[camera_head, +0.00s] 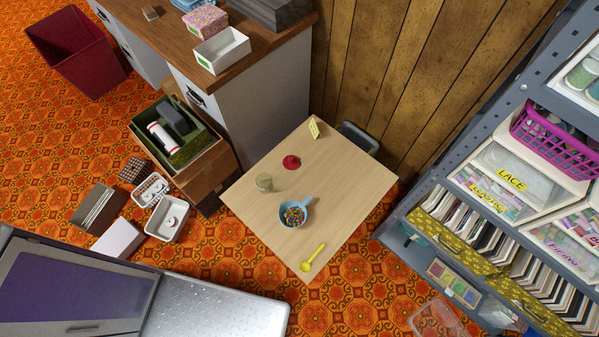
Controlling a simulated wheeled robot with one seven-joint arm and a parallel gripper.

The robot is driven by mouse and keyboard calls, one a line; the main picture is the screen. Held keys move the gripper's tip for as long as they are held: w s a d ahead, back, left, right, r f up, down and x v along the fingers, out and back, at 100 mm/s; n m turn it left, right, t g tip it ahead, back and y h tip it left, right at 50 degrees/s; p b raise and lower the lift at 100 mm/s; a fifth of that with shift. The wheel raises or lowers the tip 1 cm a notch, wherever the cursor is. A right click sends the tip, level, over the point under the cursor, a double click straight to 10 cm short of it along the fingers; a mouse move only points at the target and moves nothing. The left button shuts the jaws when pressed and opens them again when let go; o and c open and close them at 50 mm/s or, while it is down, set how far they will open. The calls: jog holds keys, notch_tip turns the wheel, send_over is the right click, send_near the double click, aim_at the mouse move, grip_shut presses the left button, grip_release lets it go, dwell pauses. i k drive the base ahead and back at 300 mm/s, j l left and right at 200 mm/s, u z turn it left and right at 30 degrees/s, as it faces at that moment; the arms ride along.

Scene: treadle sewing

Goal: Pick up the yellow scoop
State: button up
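The yellow scoop (312,258) lies flat near the front corner of the light wooden table (345,200). Its round bowl points down-left and its handle points up-right. Nothing touches it. A blue bowl (290,223) with a side handle, filled with small multicoloured pieces, stands a little up-left of the scoop. My gripper is not in view.
On the table stand a glass jar (264,182), a red round object (291,162) and a small yellow card (314,128). A grey shelf (395,229) stands to the right. Boxes (120,238) and baskets crowd the floor to the left. The table around the scoop is clear.

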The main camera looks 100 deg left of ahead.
aim_at(304, 267)
jog(key=k+u, duration=0.9)
jog(key=k+j+u, duration=0.1)
jog(key=k+j, duration=0.3)
jog(key=k, duration=0.15)
